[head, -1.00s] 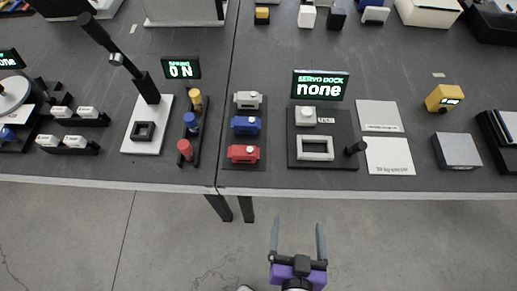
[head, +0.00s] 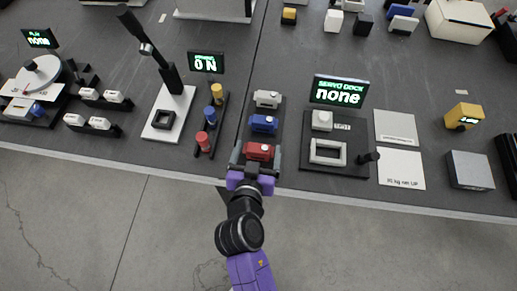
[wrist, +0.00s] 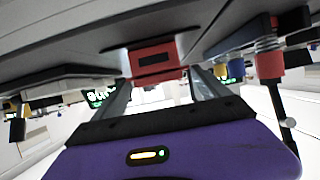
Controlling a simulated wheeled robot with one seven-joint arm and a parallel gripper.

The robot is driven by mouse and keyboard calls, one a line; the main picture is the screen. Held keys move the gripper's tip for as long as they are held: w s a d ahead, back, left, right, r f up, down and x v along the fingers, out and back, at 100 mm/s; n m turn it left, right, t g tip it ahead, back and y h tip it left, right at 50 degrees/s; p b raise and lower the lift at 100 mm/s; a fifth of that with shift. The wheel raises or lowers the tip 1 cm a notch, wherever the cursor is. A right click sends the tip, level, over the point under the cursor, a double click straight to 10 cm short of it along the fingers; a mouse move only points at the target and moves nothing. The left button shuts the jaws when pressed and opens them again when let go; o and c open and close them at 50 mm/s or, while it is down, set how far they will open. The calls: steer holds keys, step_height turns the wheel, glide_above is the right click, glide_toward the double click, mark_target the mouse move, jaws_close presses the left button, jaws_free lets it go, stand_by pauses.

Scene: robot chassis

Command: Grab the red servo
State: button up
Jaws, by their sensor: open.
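The red servo (head: 259,151) is the nearest of three servos in a row on a dark strip by the table's front edge. The blue servo (head: 264,124) and the white servo (head: 267,99) lie behind it. My gripper (head: 256,158) is open at the red servo, with one finger on each side of it in the head view. In the wrist view the red servo (wrist: 157,58) shows ahead between the two fingers (wrist: 160,95). Whether the fingers touch it I cannot tell.
Left of the servos stands a rack of red, blue and yellow cylinders (head: 209,118). To the right is the servo dock (head: 329,151), with a sign (head: 339,91) reading "none" and a black knob. Bare table lies between the servo strip and the dock.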

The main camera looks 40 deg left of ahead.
mark_target(258, 148)
steer(key=x, duration=0.4)
steer(key=shift+w+f, duration=0.1)
steer(key=shift+w, duration=0.05)
steer(key=c, duration=1)
steer(key=shift+c, duration=1.2)
